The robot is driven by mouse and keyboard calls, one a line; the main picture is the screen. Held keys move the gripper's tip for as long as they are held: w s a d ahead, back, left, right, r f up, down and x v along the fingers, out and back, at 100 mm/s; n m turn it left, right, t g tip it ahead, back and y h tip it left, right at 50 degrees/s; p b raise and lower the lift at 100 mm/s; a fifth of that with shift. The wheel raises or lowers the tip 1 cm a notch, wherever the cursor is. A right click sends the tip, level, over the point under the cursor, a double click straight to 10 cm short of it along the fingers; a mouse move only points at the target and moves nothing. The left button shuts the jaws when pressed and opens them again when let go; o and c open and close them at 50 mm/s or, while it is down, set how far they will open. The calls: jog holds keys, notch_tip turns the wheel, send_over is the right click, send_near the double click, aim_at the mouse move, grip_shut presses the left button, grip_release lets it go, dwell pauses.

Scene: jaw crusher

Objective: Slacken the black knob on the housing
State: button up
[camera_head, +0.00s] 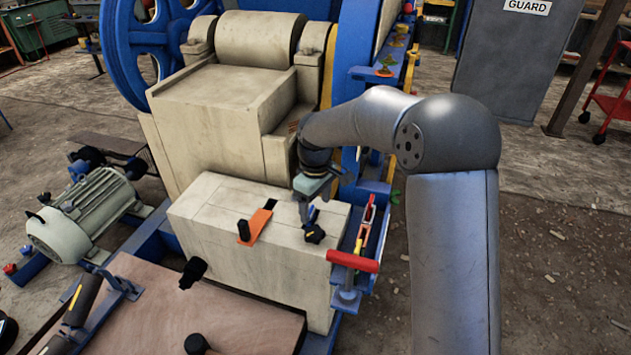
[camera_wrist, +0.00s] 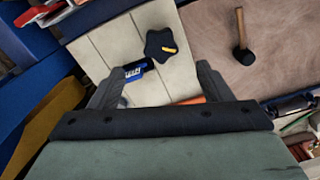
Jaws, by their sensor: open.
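The black knob (camera_head: 314,233) sits on top of the pale housing (camera_head: 230,225), near its right end. In the wrist view the knob (camera_wrist: 160,44) is star-shaped with a yellow mark, and it lies just beyond my fingertips. My gripper (camera_head: 304,214) points down above the housing, close to the knob. In the wrist view my gripper (camera_wrist: 160,72) is open, its two fingers apart with no knob between them. I cannot tell the exact gap between fingertips and knob.
An orange plate (camera_head: 260,222) with a black post lies left of the knob. A red-handled clamp (camera_head: 353,262) stands at the right on a blue ledge. A small blue and black item (camera_wrist: 138,69) shows beside my left finger. A brown surface (camera_head: 200,315) lies in front.

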notch_tip(320, 180, up, 8)
jog(key=shift+f, duration=0.25)
